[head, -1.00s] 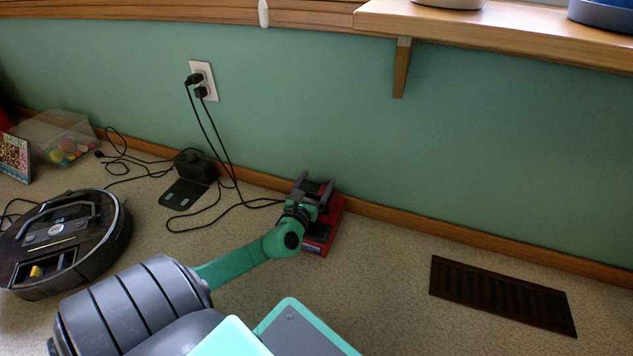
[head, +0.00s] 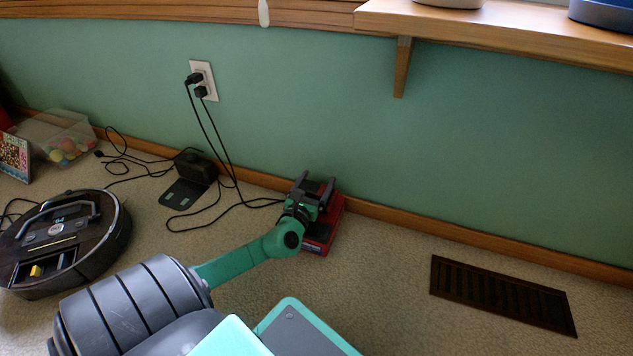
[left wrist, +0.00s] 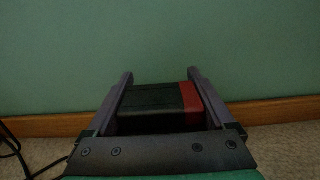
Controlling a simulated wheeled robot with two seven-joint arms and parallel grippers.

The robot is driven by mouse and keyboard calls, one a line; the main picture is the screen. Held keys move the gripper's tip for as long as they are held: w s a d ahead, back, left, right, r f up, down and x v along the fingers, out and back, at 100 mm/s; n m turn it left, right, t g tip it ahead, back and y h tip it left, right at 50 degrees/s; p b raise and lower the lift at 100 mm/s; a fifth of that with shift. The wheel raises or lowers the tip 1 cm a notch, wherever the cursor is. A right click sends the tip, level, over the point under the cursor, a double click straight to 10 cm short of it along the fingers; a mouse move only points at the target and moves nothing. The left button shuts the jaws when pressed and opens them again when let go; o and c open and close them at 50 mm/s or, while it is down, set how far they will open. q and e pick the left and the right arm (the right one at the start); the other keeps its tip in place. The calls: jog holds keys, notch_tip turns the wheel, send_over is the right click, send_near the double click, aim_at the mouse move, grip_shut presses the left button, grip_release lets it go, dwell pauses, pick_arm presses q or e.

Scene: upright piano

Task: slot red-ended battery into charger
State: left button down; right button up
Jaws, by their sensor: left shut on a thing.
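The charger (head: 318,246) is a red unit with a dark top, on the carpet against the baseboard. My left gripper (head: 316,186) is above it and covers part of it in the head view. In the left wrist view, my left gripper (left wrist: 160,86) is shut on a black battery (left wrist: 148,100) with a red end (left wrist: 191,97) at the right. The battery lies crosswise between the two fingers. The charger cannot be made out in the wrist view, so I cannot tell whether the battery touches it. My right gripper is not in view.
A robot vacuum (head: 62,240) stands at the left. A black dock (head: 190,178) and loose cables lie left of the charger, with plugs in the wall outlet (head: 203,80). A floor vent (head: 500,292) is at the right, with bare carpet between.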

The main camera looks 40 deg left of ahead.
pick_arm(q)
jog(key=shift+f, duration=0.15)
jog(key=shift+f, duration=0.2)
jog(key=shift+f, duration=0.25)
dwell(0.7)
grip_release()
jog(key=shift+f, duration=0.1)
jog(key=shift+s, duration=0.1)
